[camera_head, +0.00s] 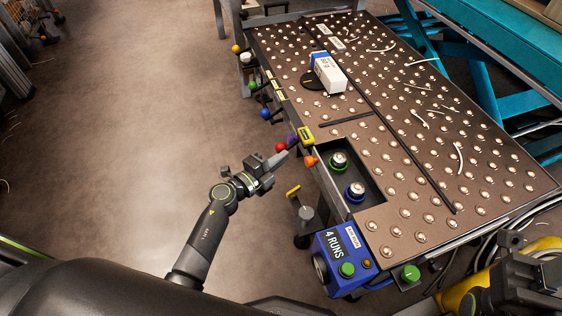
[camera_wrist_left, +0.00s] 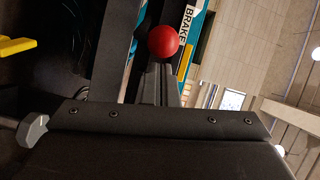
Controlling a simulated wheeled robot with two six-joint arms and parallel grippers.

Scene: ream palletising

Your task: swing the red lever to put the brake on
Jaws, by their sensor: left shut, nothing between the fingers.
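The red lever shows as a red ball knob (camera_head: 281,147) at the left side of the ball-studded table, and it is large in the left wrist view (camera_wrist_left: 163,42). A label reading BRAKE (camera_wrist_left: 187,25) is beside it there. My left gripper (camera_head: 285,156) is shut with nothing held, its fingertips right at the red knob. In the left wrist view the grey fingers (camera_wrist_left: 160,85) point at the knob; I cannot tell whether they touch it. The lever's shaft is mostly hidden. My right gripper cannot be made out for certain; a dark arm part shows at the lower right.
Orange (camera_head: 311,161), purple, blue (camera_head: 265,114), green and yellow knobs line the same table edge near the red one. A blue box marked 4 RUNS (camera_head: 336,250) sits at the near corner. A white and blue ream (camera_head: 328,75) lies on the table (camera_head: 400,160). Floor at left is clear.

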